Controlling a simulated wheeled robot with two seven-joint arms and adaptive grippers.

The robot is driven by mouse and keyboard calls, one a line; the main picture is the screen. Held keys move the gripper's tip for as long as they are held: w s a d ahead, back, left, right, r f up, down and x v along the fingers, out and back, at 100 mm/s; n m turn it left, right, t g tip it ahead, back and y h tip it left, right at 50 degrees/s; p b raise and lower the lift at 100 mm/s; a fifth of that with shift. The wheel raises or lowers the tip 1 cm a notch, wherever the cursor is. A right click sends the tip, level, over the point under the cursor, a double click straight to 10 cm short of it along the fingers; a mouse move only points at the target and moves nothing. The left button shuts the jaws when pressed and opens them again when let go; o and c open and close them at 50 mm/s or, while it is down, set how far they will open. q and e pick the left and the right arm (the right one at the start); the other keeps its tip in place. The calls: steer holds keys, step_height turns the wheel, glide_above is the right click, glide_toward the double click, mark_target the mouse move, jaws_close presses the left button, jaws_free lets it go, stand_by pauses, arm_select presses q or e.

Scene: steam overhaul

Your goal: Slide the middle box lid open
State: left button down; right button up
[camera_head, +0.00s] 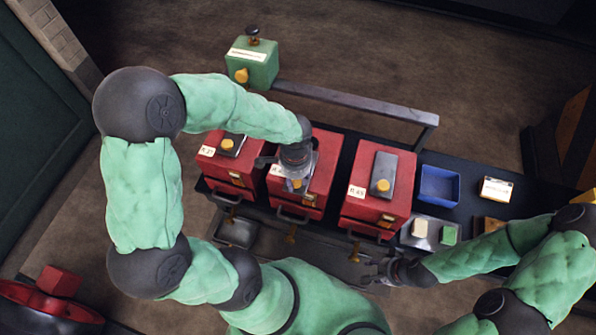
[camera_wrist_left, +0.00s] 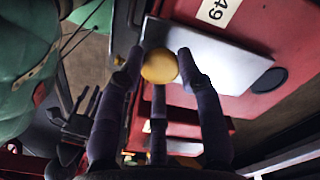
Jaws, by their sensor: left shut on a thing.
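The middle red box (camera_head: 322,172) stands between two similar red boxes. My left gripper (camera_head: 295,184) is over its front part and hides much of its top. In the left wrist view, the gripper's fingers (camera_wrist_left: 160,62) are closed around the yellow knob (camera_wrist_left: 159,67) of the grey lid (camera_wrist_left: 215,60). A dark round spot (camera_wrist_left: 269,81) shows near the lid's far end, on the red top (camera_wrist_left: 285,40). My right gripper (camera_head: 372,274) is empty, fingers spread, in front of the right box.
The left box (camera_head: 207,165) and right box (camera_head: 398,165) have grey lids with yellow knobs. A grey rail (camera_head: 350,99) runs behind the boxes from a green box (camera_head: 252,62).

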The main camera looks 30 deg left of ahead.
arm_select(q)
steer(key=shift+s, duration=0.2)
steer(key=c, duration=0.8)
jaws_free()
steer(key=shift+s, duration=0.1)
step_height(320, 180, up, 12)
